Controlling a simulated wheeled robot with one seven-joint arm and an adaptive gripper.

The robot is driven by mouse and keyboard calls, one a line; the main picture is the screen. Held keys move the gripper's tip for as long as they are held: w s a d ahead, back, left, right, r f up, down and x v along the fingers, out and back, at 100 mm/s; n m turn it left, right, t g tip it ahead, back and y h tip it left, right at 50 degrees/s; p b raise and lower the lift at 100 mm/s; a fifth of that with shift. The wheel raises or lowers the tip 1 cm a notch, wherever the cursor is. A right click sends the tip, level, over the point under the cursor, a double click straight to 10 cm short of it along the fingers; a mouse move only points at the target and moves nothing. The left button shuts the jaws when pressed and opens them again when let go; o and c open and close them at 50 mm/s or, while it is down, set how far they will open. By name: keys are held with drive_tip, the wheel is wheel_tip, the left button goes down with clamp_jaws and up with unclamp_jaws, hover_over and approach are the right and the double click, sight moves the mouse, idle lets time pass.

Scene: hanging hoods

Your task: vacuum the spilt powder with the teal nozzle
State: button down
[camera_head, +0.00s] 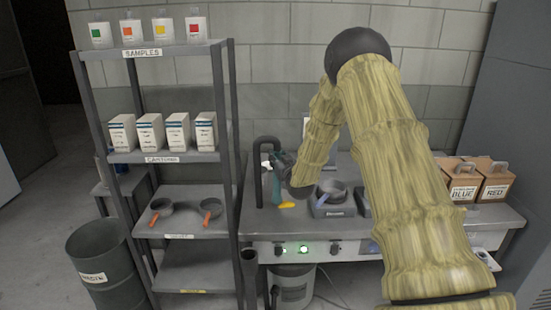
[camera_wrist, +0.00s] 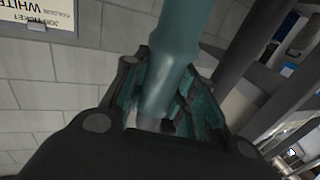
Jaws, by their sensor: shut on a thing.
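The teal nozzle (camera_head: 277,188) is over the left part of the bench in the head view, pointing down. My gripper (camera_head: 279,166) is shut on it. In the wrist view the teal nozzle (camera_wrist: 170,75) runs up between the fingers of my gripper (camera_wrist: 165,85). A small yellow patch of powder (camera_head: 287,205) lies on the bench just right of the nozzle's lower end. The nozzle's end is close to the powder, but I cannot tell whether they touch. My arm hides part of the bench behind it.
A black bent pipe (camera_head: 258,170) stands left of the nozzle. A dark pan on a scale (camera_head: 333,195) is to its right. A shelf rack (camera_head: 185,157) with cartons and pans stands left of the bench. Brown boxes (camera_head: 463,182) sit at the bench's right end.

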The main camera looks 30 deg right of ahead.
drive_tip(key=shift+s+d, duration=0.55)
drive_tip(key=shift+d, duration=0.3)
drive_tip(key=shift+s+d, duration=0.5)
drive_tip(key=shift+d, duration=0.3)
drive_tip(key=shift+r, duration=0.1)
wheel_tip(320, 180, up, 7)
drive_tip(key=p, duration=0.3)
idle(1.0)
